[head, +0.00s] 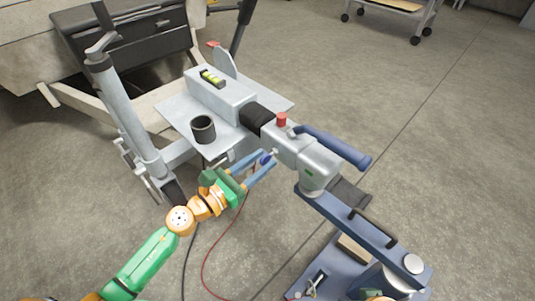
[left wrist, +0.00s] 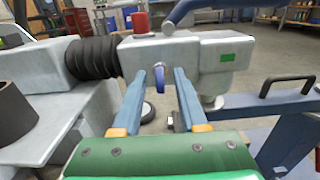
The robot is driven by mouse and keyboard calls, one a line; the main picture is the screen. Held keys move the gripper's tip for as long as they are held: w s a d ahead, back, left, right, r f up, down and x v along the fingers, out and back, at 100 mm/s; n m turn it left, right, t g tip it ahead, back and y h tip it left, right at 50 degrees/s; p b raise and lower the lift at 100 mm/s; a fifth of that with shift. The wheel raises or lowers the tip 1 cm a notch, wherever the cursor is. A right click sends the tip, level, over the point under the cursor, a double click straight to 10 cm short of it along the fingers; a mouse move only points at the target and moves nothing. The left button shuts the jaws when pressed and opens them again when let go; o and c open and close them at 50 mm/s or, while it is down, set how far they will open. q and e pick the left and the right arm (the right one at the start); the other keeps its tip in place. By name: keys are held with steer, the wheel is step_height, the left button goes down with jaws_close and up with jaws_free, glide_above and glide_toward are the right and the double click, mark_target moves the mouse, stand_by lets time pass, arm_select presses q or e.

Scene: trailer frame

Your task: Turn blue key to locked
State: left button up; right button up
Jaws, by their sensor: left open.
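The blue key (head: 266,159) sits on the near side of the grey coupling head (head: 312,162). In the left wrist view the blue key (left wrist: 159,78) is an upright blue oval on the coupling's side face. My left gripper (head: 266,157) is open, its two blue fingers pointing at the coupling. In the left wrist view the left gripper's fingertips (left wrist: 159,73) stand one on each side of the key, with gaps visible. I cannot tell how deep the fingers reach around it.
A blue handle (head: 332,146) and a red knob (head: 282,119) top the coupling. A black bellows (head: 257,117) joins it to the grey drawbar. A dark cup (head: 203,129) stands on the plate. A blue stand (head: 352,226) lies right. A red cable hangs below.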

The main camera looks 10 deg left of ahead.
arm_select(q)
steer(key=shift+x, duration=0.85)
arm_select(e)
steer(key=shift+f, duration=0.25)
steer(key=shift+w, duration=0.1)
arm_select(q)
jaws_close()
